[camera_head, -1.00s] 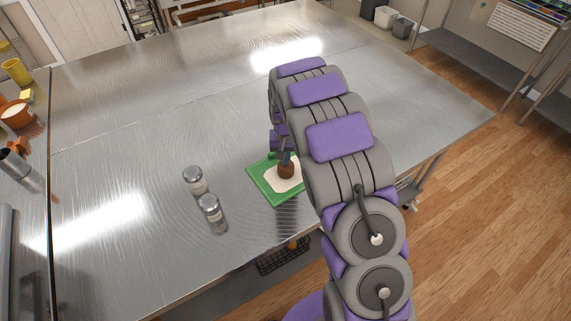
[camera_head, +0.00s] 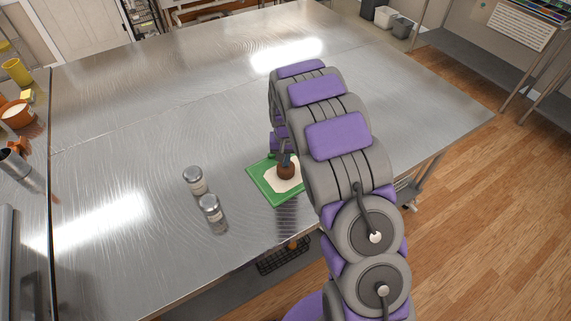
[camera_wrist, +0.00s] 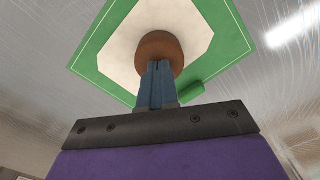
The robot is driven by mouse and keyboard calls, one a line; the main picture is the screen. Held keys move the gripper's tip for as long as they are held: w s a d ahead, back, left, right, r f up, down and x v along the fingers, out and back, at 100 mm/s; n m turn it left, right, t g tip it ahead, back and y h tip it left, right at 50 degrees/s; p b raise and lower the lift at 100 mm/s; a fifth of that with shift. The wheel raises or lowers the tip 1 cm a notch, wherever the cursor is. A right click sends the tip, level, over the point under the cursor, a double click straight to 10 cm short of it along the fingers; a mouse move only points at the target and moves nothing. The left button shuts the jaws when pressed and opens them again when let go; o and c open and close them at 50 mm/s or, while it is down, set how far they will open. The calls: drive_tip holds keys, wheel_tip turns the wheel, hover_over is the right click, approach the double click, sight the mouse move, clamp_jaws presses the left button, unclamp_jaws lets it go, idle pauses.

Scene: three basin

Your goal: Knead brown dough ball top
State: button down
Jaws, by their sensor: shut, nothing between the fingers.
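The brown dough ball (camera_head: 286,172) sits on a cream patch (camera_head: 283,184) on a green board (camera_head: 264,182), on the steel table. In the wrist view the ball (camera_wrist: 159,46) lies near the middle of the cream area (camera_wrist: 120,45), with the green board (camera_wrist: 228,30) around it. My gripper (camera_wrist: 158,68) is shut, its blue fingers side by side with nothing between them. The fingertips overlap the near side of the ball in the wrist view and are at its top in the head view. They look to be touching it. My arm hides the board's right part.
Two shakers with metal lids, one (camera_head: 194,180) behind the other (camera_head: 211,208), stand left of the board. The steel table (camera_head: 140,150) is otherwise mostly clear. A side counter at far left holds a yellow cup (camera_head: 16,71) and an orange bowl (camera_head: 17,114).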

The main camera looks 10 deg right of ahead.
idle(0.5)
drive_tip(key=shift+r+p, duration=0.55)
drive_tip(key=shift+r, duration=1.05)
drive_tip(key=shift+f, duration=0.2)
drive_tip(key=shift+f, duration=1.55)
drive_tip(key=shift+r+p, duration=0.45)
drive_tip(key=shift+r, duration=1.1)
drive_tip(key=shift+f, duration=0.25)
